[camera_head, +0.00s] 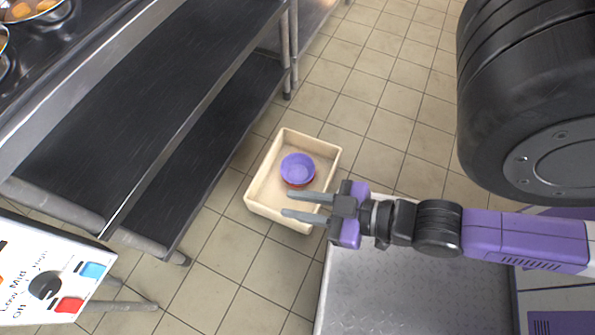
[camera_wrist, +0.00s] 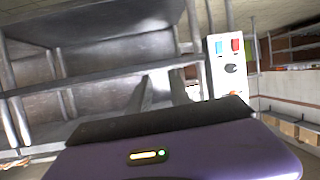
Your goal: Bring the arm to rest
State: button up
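My gripper (camera_head: 287,203) is in the head view, pointing left, with its two grey fingers apart and nothing between them. In the picture the fingers overlap the near edge of a cream bin (camera_head: 262,211); I cannot tell how high above it they are. The arm reaches in from the right. In the wrist view the dark fingers (camera_wrist: 162,92) point away from the camera toward steel shelving, with a gap between them.
A purple bowl (camera_head: 298,166) sits on a reddish one (camera_head: 298,185) inside the bin. A steel shelf unit (camera_head: 150,120) stands on the left. A white control box (camera_head: 45,270) with a knob is at lower left. Tiled floor (camera_head: 365,100) is clear beyond the bin.

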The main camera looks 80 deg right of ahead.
jog(key=a+r+t+y, duration=0.1)
jog(key=a+r, duration=0.2)
jog(key=r, duration=0.2)
jog(key=shift+s+r+n, duration=0.2)
jog(key=shift+n, duration=0.2)
